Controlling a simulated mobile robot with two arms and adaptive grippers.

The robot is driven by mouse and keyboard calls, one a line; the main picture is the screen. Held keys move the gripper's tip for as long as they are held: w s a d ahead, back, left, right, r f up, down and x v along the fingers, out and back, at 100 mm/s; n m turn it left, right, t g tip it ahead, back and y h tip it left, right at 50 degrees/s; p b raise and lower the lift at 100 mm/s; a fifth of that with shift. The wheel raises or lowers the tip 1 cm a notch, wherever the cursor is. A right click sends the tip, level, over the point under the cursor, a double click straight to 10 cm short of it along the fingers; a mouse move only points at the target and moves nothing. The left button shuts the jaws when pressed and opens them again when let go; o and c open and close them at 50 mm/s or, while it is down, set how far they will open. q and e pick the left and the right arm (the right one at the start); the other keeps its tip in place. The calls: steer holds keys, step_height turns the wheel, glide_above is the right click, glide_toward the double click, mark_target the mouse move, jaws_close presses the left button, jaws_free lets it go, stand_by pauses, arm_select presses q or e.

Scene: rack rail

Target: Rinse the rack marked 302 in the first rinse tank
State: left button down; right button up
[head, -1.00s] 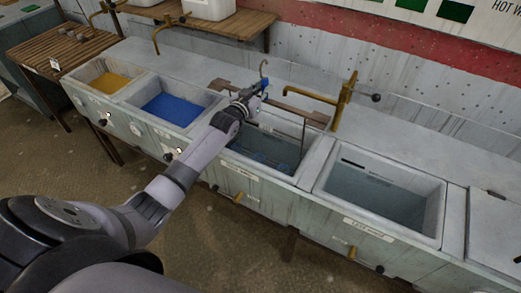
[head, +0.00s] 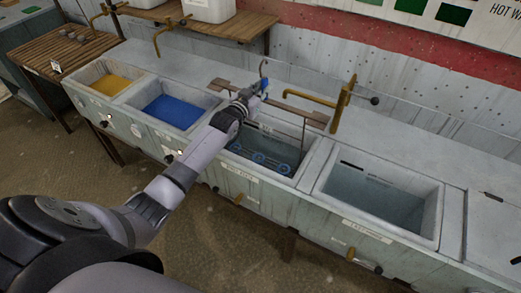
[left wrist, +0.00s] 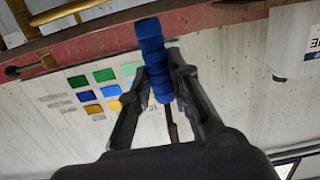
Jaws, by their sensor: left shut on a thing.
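My left gripper (head: 257,90) is shut on a blue ribbed handle (left wrist: 151,55), which shows between its fingers in the left wrist view. A metal hook stands up above the handle. The number on the rack cannot be read. The arm hides part of the rack and tank. My right gripper is not in view.
A tank with yellow liquid (head: 110,82) and one with blue liquid (head: 172,109) lie to the left. Another tank (head: 378,197) with clear-looking liquid lies to the right. A brass tap (head: 342,103) stands close behind the third tank.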

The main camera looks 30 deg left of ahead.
arm_select(q)
steer(key=r+p, duration=0.3)
steer(key=r, duration=0.1)
steer(key=s+r+p, duration=0.1)
steer(key=r+p, duration=0.3)
steer(key=r, duration=0.1)
steer(key=r+p, duration=0.4)
steer(key=shift+s+r, duration=0.15)
steer(key=shift+s, duration=0.05)
steer(key=shift+r+p, duration=0.4)
steer(key=shift+s+r, duration=0.15)
steer(key=shift+r, duration=0.85)
